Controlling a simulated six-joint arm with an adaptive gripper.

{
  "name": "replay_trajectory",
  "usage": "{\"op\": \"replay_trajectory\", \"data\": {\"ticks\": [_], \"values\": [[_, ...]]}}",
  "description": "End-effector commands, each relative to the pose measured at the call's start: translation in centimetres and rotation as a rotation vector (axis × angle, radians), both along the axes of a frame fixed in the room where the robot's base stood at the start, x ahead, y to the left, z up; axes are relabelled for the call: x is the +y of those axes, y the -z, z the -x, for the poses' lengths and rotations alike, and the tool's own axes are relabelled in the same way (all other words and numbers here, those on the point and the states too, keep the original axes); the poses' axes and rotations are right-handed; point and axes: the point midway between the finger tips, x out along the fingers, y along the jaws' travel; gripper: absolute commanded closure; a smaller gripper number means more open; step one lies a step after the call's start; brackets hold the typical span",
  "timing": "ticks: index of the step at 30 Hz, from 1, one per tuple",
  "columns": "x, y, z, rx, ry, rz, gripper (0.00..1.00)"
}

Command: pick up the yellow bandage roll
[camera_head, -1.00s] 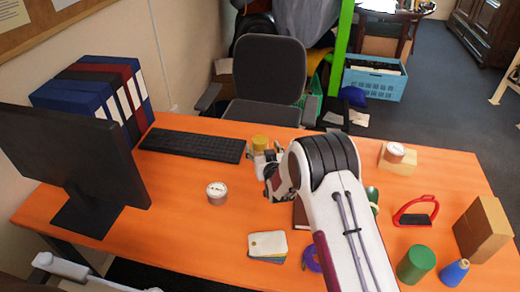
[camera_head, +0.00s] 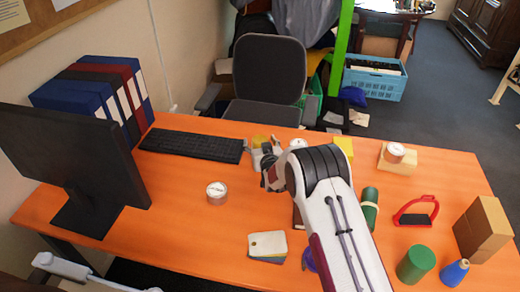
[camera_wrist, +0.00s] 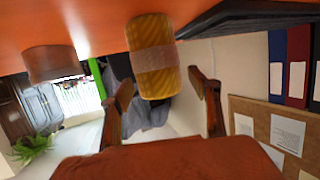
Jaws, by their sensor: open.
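The yellow bandage roll (camera_head: 259,140) is near the far edge of the orange desk, just right of the keyboard. My gripper partly hides it in the head view. In the wrist view the roll (camera_wrist: 153,32) is a ribbed yellow cylinder with a pale band around its middle. My gripper (camera_wrist: 163,104) is open, with one finger on each side of the roll's line. The roll lies ahead between the fingers, and neither finger visibly touches it. In the head view my gripper (camera_head: 266,160) is beside the roll, on its near side.
The black keyboard (camera_head: 193,145) lies left of the roll. A silver-topped tin (camera_head: 216,193) stands nearer. Right of my arm are a yellow block (camera_head: 344,147), a green roll (camera_head: 370,206), a red stirrup (camera_head: 416,212) and a green cylinder (camera_head: 415,264). Desk space around the tin is clear.

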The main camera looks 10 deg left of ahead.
Motion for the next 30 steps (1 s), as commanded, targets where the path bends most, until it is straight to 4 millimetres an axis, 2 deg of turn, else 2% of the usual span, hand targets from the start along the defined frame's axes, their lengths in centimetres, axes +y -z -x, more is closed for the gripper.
{"op": "replay_trajectory", "data": {"ticks": [18, 23, 30], "values": [[0.07, 0.08, -0.2, 0.0, 0.0, 0.0, 0.38], [0.07, 0.08, -0.2, 0.0, 0.0, 0.0, 0.8], [0.08, 0.04, -0.22, -0.001, 0.0, 0.0, 0.82]]}}
